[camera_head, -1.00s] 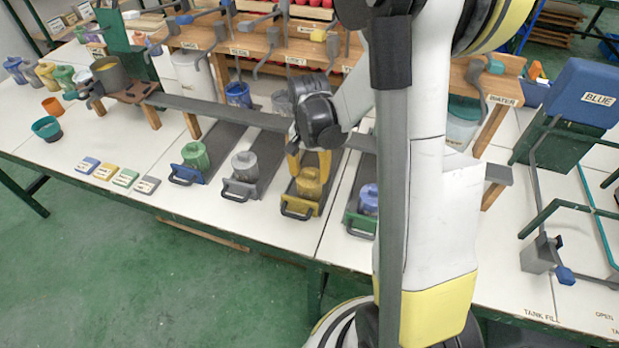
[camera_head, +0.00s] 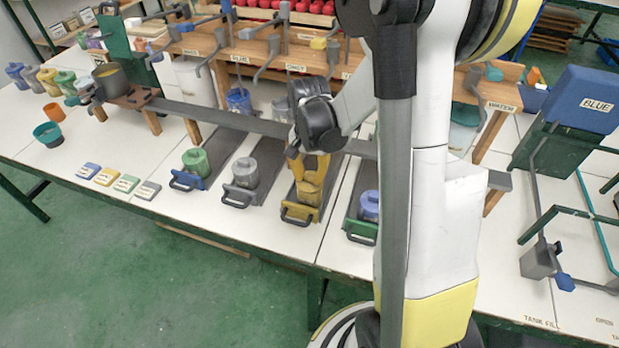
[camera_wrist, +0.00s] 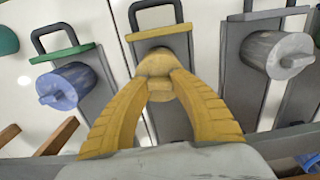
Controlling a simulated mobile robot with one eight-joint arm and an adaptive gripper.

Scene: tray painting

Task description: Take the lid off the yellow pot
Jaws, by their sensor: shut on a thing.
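The yellow pot (camera_head: 307,192) stands on a dark tray with a yellow front and a black handle (camera_head: 298,213). My gripper (camera_head: 309,168) has yellow fingers and is right above the pot, with its tips closed around the top of it. In the wrist view my gripper (camera_wrist: 160,88) is shut on the knob of the yellow lid (camera_wrist: 156,64). The knob itself is mostly hidden between the fingertips. I cannot tell whether any gap shows between the lid and the pot.
On neighbouring trays stand a green pot (camera_head: 196,163), a grey pot (camera_head: 245,172) and a blue pot (camera_head: 369,205). A grey rail (camera_head: 230,121) runs behind them. Small label cards (camera_head: 127,183) lie to the left. The white table is clear around the cards.

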